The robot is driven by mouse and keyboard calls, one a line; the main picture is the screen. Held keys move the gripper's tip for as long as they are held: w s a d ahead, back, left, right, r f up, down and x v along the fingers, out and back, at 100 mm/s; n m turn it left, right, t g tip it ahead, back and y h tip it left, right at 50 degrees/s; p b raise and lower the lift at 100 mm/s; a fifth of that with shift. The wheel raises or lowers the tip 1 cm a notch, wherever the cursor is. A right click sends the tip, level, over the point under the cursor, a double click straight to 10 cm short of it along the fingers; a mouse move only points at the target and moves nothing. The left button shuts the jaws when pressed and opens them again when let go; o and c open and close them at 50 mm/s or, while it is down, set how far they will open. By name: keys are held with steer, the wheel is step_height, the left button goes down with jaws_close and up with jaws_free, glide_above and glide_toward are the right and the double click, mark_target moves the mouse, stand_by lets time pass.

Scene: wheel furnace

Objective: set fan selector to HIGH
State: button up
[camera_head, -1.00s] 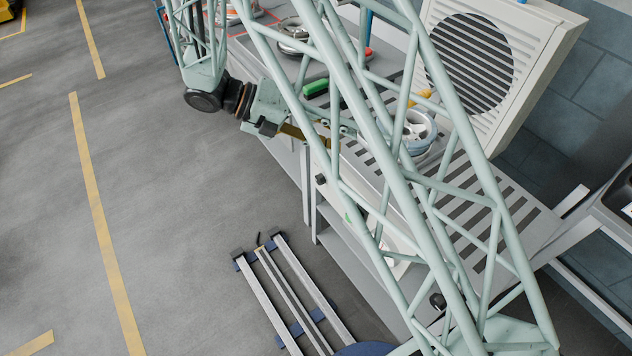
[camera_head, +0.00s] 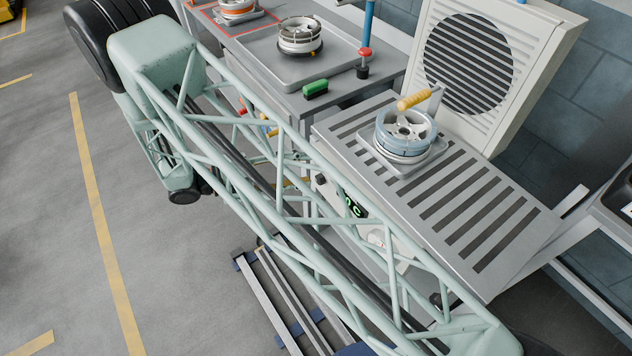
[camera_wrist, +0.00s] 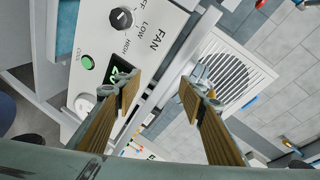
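The fan selector is a black round knob (camera_wrist: 122,18) at the top of a white panel in the wrist view. The labels OFF, LOW, HIGH and FAN are printed around it. I cannot tell surely which label its mark faces. The knob also shows as a small dark spot (camera_head: 320,180) in the head view. My gripper (camera_wrist: 158,92) is open and empty, its two tan-padded fingers apart. The knob lies beyond the fingers, up and left of them, and is not touched. In the head view the gripper is mostly hidden behind my lattice arm.
The panel also has a green button (camera_wrist: 87,62), a green-lit display (camera_wrist: 117,74) and a white round part (camera_wrist: 84,103). A slotted bench (camera_head: 470,215) carries a wheel (camera_head: 405,133) on a plate. A louvred fan housing (camera_head: 510,65) stands behind it.

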steer(key=s+a+f+n+t, duration=0.1)
steer(key=a+f+n+t, duration=0.1)
steer(key=f, duration=0.4)
steer(key=s+a+f+n+t, duration=0.1)
steer(key=a+f+n+t, duration=0.2)
steer(key=f+n, duration=0.4)
steer(key=shift+a+f, duration=0.25)
steer(key=shift+a, duration=0.6)
steer(key=shift+d, duration=0.15)
steer(key=b+x, duration=0.1)
steer(key=x, duration=1.2)
steer(key=shift+w+d, duration=0.15)
steer(key=shift+w, duration=0.15)
steer(key=c, duration=0.8)
